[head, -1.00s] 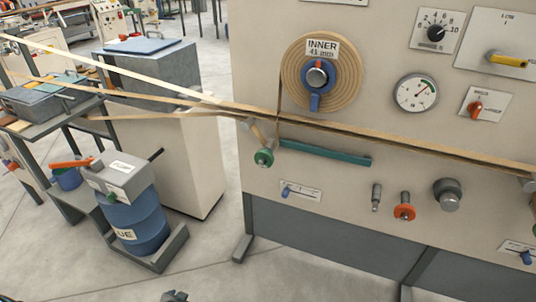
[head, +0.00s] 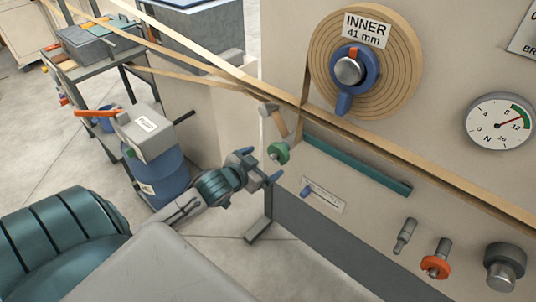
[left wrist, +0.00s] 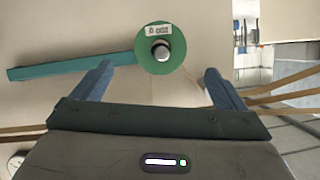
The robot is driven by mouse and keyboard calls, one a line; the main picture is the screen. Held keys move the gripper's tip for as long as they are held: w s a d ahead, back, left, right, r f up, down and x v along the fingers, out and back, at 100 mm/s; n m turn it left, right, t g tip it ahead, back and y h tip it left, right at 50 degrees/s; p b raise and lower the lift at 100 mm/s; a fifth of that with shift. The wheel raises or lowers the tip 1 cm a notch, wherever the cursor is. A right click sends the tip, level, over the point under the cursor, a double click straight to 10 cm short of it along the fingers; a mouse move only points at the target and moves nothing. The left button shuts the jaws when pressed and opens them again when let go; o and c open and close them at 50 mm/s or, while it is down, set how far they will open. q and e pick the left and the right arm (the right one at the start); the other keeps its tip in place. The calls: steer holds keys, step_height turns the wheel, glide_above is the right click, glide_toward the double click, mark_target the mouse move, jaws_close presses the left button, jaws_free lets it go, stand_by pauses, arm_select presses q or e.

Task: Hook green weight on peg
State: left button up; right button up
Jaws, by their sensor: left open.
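The green weight (head: 278,153) is a green disc on the winder's panel front, below the tan strip, in the head view. In the left wrist view the green disc (left wrist: 148,62) has a white label, seen upside down, and a metal stub at its centre. My left gripper (head: 263,167) is open just below and left of it; in the left wrist view its blue fingers (left wrist: 158,72) stand apart on either side of the disc's lower part. Contact cannot be told. A bare metal peg (head: 405,234) and a peg with an orange disc (head: 436,266) stick out lower right. My right gripper is out of view.
A teal bar (head: 357,166) runs along the panel right of the weight. Tan strips (head: 440,187) cross above, from the wound roll (head: 399,60). A small blue lever (head: 322,195) sits below. A blue drum (head: 163,183) stands to the left.

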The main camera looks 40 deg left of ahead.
mark_target(279, 153)
arm_select(q)
steer(key=x, duration=0.4)
steer(key=shift+w, duration=0.2)
steer(key=x, duration=0.4)
steer(key=shift+w+f, duration=0.2)
steer(key=shift+w, duration=0.1)
steer(key=shift+w+f, duration=0.1)
steer(key=shift+w, duration=0.15)
steer(key=shift+w+f, duration=0.1)
steer(key=shift+w, duration=0.05)
steer(key=shift+c, duration=0.2)
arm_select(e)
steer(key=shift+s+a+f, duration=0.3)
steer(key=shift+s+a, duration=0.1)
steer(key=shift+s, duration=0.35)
